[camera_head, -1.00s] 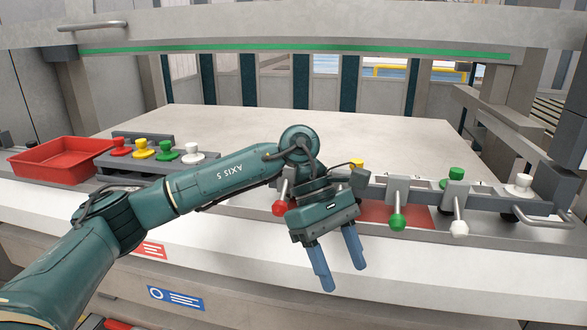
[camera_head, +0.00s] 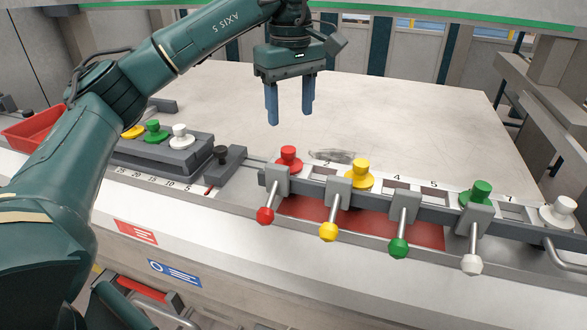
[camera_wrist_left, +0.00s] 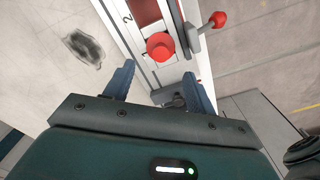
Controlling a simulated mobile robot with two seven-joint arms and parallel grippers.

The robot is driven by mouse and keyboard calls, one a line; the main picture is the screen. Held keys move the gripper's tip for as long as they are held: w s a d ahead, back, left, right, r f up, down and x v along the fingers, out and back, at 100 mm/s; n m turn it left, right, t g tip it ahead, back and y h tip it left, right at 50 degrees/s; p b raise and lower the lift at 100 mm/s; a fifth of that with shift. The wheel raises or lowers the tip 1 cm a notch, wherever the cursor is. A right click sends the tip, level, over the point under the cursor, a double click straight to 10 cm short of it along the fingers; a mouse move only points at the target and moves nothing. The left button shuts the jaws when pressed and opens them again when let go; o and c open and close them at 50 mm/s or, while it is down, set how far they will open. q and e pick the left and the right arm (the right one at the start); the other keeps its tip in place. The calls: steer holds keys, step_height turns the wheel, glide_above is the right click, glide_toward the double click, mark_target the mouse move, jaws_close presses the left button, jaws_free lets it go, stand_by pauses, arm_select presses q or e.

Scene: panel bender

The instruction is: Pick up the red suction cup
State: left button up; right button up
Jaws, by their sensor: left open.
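The red suction cup (camera_head: 289,158) stands upright on the numbered rail, at its left end, behind a clamp lever with a red ball. In the left wrist view the same red cup (camera_wrist_left: 160,46) sits just beyond the fingertips, beside the number 1. My left gripper (camera_head: 290,116) points downward above the red cup, apart from it. Its two blue fingers are spread with nothing between them; they also show in the left wrist view (camera_wrist_left: 158,76). My right gripper is out of view.
Yellow (camera_head: 360,173), green (camera_head: 481,193) and white (camera_head: 563,213) cups stand along the rail. Clamp levers with coloured balls stick out in front. A grey rack (camera_head: 165,152) with more cups and a red tray (camera_head: 34,128) are at left.

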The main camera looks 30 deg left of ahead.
mark_target(288, 149)
arm_select(q)
step_height(288, 149, down, 6)
steer(key=shift+s+r, duration=0.1)
steer(key=shift+r, duration=0.15)
steer(key=f, duration=0.3)
steer(key=f+p, duration=0.1)
steer(key=f, duration=0.1)
steer(key=shift+a, duration=0.3)
steer(key=shift+c, duration=0.4)
steer(key=c, duration=0.6)
